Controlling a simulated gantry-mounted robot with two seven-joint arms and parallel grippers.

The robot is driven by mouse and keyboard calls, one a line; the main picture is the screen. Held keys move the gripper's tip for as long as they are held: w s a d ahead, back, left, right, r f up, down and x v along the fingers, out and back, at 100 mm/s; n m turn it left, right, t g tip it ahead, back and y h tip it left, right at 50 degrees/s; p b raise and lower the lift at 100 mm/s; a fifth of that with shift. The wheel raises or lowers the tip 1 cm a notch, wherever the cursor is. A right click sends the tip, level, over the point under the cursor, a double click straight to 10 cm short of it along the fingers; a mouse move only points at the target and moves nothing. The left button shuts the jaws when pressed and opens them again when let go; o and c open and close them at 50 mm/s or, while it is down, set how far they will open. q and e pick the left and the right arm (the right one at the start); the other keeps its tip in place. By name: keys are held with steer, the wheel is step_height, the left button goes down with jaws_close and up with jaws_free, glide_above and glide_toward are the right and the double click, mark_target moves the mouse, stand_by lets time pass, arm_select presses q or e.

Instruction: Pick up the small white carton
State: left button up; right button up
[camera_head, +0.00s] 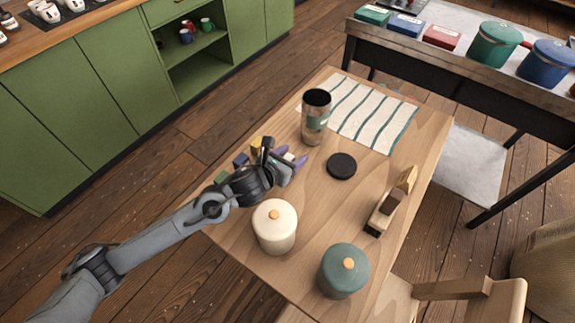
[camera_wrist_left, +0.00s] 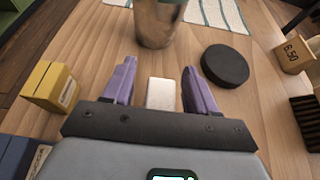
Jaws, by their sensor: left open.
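The small white carton (camera_wrist_left: 160,93) lies on the wooden table between the two purple fingers of my left gripper (camera_wrist_left: 159,78) in the left wrist view. The fingers stand apart on either side of it, with a gap of bare table at each side. In the head view, only a bit of the white carton (camera_head: 289,157) shows by the left gripper (camera_head: 291,159); the rest is hidden by the gripper. My left gripper is open, low over the table. My right gripper is in neither view.
A metal tumbler (camera_head: 315,117) stands just beyond the gripper, and a black disc (camera_head: 341,166) lies to its right. A yellow carton (camera_wrist_left: 50,86) and a blue one (camera_wrist_left: 20,155) are at the left. Cream (camera_head: 275,227) and teal (camera_head: 343,271) canisters stand nearer.

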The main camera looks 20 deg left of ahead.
arm_select(q)
steer(key=c, duration=1)
steer(key=shift+r+p, duration=0.4)
steer(key=shift+r, duration=0.4)
steer(key=s+d+r, duration=0.1)
steer(key=d+r, duration=0.2)
steer(key=s+d+r+p, duration=0.1)
steer(key=d+r, duration=0.2)
steer(key=d, duration=0.1)
steer(key=s+d+r+p, duration=0.1)
steer(key=d+r, duration=0.2)
steer(key=d, duration=0.1)
steer(key=shift+s+d+r, duration=0.1)
steer(key=shift+r, duration=0.1)
steer(key=shift+r, duration=0.1)
